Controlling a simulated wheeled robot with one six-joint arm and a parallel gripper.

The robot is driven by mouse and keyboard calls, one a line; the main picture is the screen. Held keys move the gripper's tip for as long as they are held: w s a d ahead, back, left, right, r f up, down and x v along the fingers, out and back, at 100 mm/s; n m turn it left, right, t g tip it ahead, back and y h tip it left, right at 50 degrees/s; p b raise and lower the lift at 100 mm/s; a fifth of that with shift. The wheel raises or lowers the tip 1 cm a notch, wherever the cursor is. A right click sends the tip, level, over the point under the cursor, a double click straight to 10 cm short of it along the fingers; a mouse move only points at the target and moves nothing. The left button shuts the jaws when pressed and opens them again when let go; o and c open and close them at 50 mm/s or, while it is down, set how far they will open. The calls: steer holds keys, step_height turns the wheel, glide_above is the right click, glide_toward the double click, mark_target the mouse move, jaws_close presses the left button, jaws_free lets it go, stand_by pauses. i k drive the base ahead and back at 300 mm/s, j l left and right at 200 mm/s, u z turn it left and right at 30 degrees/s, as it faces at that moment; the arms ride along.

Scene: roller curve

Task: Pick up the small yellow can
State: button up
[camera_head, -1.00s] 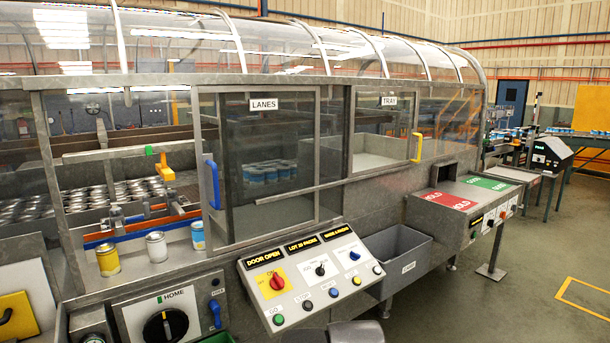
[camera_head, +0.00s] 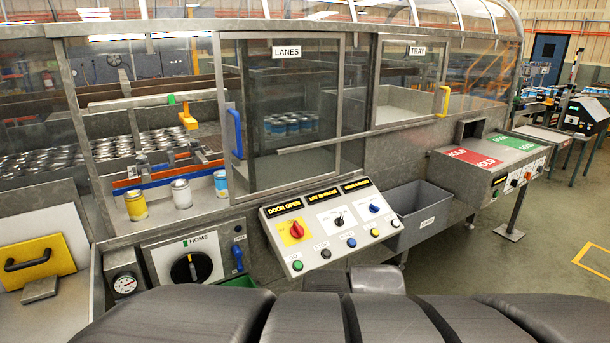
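The small yellow can (camera_head: 136,207) stands upright on a ledge at the left, behind the machine's front frame. The cans are apart from one another. Large dark rounded shapes at the bottom edge look like parts of my own body. I cannot make out my gripper's fingers, and nothing touches the yellow can.
A sloped control panel (camera_head: 325,226) juts out right of the cans. A HOME dial panel (camera_head: 188,262) sits below them. A yellow plate with a black handle (camera_head: 32,262) leans at far left. A grey bin (camera_head: 417,207) stands right.

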mark_target(135, 200)
steer(key=u, duration=1.35)
